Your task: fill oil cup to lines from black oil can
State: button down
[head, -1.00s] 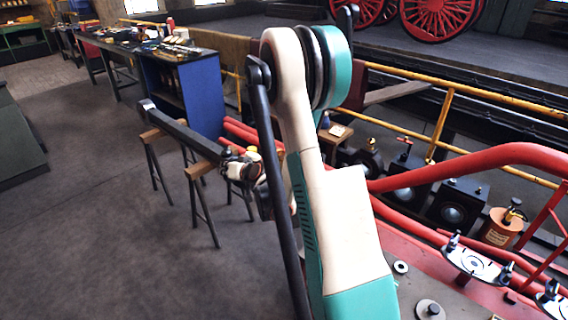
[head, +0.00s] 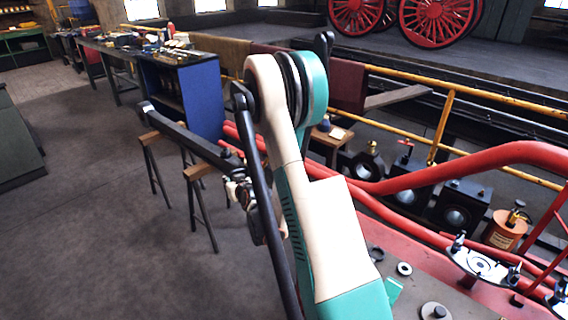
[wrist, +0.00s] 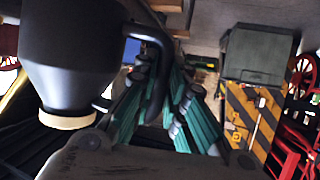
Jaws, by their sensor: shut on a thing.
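In the wrist view, a black can (wrist: 72,50) with a dark tapering body and a pale ring at its lower end fills the upper left. My gripper (wrist: 163,78) has its teal fingers around the can's black loop handle (wrist: 155,52), at the right of the body. In the head view, my arm hides most of the gripper, and I cannot make out the can there. I cannot pick out the oil cup or its lines for certain. Black bearing blocks with fittings on top, such as this one (head: 455,205), stand behind the red pipes.
An orange can (head: 503,230) with a label stands at right by the red machine bed (head: 400,242). Red pipes (head: 470,165) and a yellow rail (head: 445,120) run behind. Open floor (head: 90,230) is at left.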

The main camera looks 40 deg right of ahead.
jog(key=shift+r, duration=0.1)
jog(key=shift+a+r+m+y+p, duration=0.1)
jog(key=shift+r+m+y+p, duration=0.55)
jog(key=shift+r, duration=0.65)
jog(key=shift+a+r+m+y+p, duration=0.1)
jog(key=shift+r+m+y+p, duration=0.25)
jog(key=shift+r+p, duration=0.85)
jog(key=shift+r+m+y+p, duration=0.4)
jog(key=shift+r+m+p, duration=0.2)
jog(key=shift+r, duration=0.85)
notch_tip(320, 180, down, 6)
jog(key=n+h+b, duration=0.1)
jog(key=b, duration=0.1)
jog(key=n+h+b, duration=0.1)
jog(key=b, duration=0.2)
jog(key=shift+d+f, duration=0.1)
jog(key=shift+f, duration=0.15)
jog(key=shift+d+f+n+h, duration=0.1)
jog(key=shift+f+n+h, duration=0.3)
jog(key=shift+f+n, duration=0.3)
jog(key=shift+f, duration=0.1)
jog(key=shift+r+m+y+p, duration=0.6)
jog(key=shift+r+p, duration=0.3)
jog(key=shift+r, duration=0.65)
jog(key=shift+r+m+y+p, duration=0.4)
jog(key=shift+r+m+p, duration=0.4)
jog(key=shift+r, duration=0.8)
jog(key=shift+r+m+y+p, duration=0.5)
jog(key=shift+r+p, duration=0.55)
jog(key=shift+r, duration=0.5)
